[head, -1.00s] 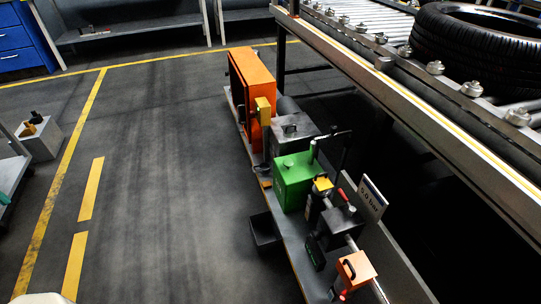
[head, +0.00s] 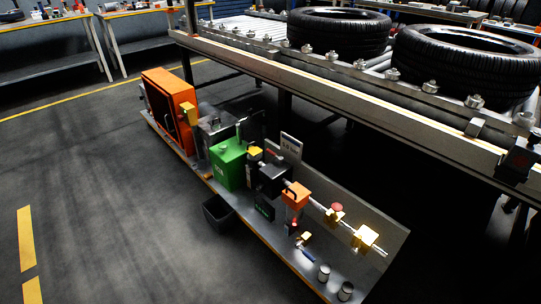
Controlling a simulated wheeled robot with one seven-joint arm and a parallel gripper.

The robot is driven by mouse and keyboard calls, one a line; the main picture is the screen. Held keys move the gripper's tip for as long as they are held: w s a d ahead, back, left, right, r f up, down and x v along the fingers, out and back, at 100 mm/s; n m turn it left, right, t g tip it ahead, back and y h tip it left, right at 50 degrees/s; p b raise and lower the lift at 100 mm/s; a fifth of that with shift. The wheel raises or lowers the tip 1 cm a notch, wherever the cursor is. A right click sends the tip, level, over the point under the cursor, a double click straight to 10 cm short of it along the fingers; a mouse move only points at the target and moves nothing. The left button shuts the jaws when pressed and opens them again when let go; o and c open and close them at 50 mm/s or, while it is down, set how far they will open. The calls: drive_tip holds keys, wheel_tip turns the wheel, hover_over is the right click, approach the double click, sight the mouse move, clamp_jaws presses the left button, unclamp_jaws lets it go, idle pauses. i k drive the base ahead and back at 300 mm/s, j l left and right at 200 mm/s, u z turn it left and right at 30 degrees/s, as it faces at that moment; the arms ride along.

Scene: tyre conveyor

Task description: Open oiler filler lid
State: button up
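Several units stand in a row on a low shelf (head: 250,237) beneath the conveyor. A green box (head: 227,165) with pale lettering, too small to read surely, has an upright grey piece on top. To its right are a black unit (head: 268,179) and a small orange unit (head: 295,199) with a dark handle-like piece on top, on a metal pipe. I cannot tell surely which unit is the oiler, and no filler lid can be made out clearly. My gripper is not in view.
A large orange cabinet (head: 168,108) stands at the shelf's left end. Brass fittings (head: 364,238) sit on the pipe at right; two small cans (head: 324,272) stand at the front. A black bin (head: 217,213) is below the shelf edge. The conveyor rail (head: 330,98) overhangs behind. Floor at left is clear.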

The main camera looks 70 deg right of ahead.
sight(254, 151)
drive_tip(key=z, duration=2.55)
drive_tip(key=i+j+u, duration=0.35)
drive_tip(key=i+j, duration=0.15)
drive_tip(key=i, duration=0.25)
drive_tip(key=i+j+u, duration=0.35)
drive_tip(key=i, duration=0.4)
drive_tip(key=i+u, duration=0.35)
drive_tip(key=i, duration=0.45)
